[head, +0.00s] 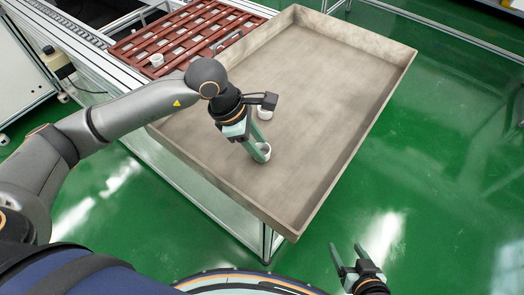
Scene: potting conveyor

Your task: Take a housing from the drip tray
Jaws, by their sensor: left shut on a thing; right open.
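The drip tray (330,75) is a large grey-beige tray with low walls, in the middle of the head view. My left gripper (259,152) points down inside it, near its left side. It is shut on a white housing (265,148) at its fingertips; the fingers hide part of this housing. I cannot tell whether the housing touches the tray floor. A second white housing (264,113) stands in the tray just behind my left gripper, partly hidden by it. My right gripper (356,254) is open and empty, outside the tray at the lower right, above the green floor.
A conveyor rail (75,25) runs at the upper left. The tray's middle and right are bare.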

